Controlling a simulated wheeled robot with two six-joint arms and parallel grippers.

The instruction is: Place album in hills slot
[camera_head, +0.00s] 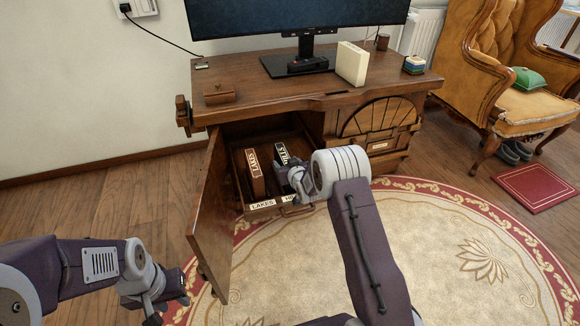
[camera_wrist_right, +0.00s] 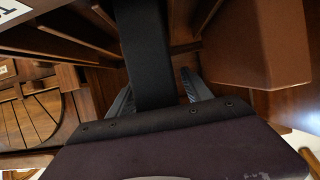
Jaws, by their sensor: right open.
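A dark album (camera_head: 281,156) with a white label that seems to read HILLS stands upright in the pulled-out drawer (camera_head: 291,212). It is in the right part, behind the front label starting with H (camera_head: 290,198). A brown album marked LAKES (camera_head: 255,173) stands to its left, behind the LAKES label (camera_head: 262,204). My right gripper (camera_head: 292,182) is at the dark album, its fingers open on either side of it. In the right wrist view the dark album (camera_wrist_right: 145,50) rises between the fingers; its lower end is hidden. My left gripper (camera_head: 160,305) hangs low at left, away from the albums.
The open cabinet door (camera_head: 208,215) stands left of the drawer, between it and my left arm. The desk top (camera_head: 270,92) overhangs the drawer and carries a monitor (camera_head: 295,15), a cream box (camera_head: 352,63) and a small wooden box (camera_head: 219,93). The rug in front is clear.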

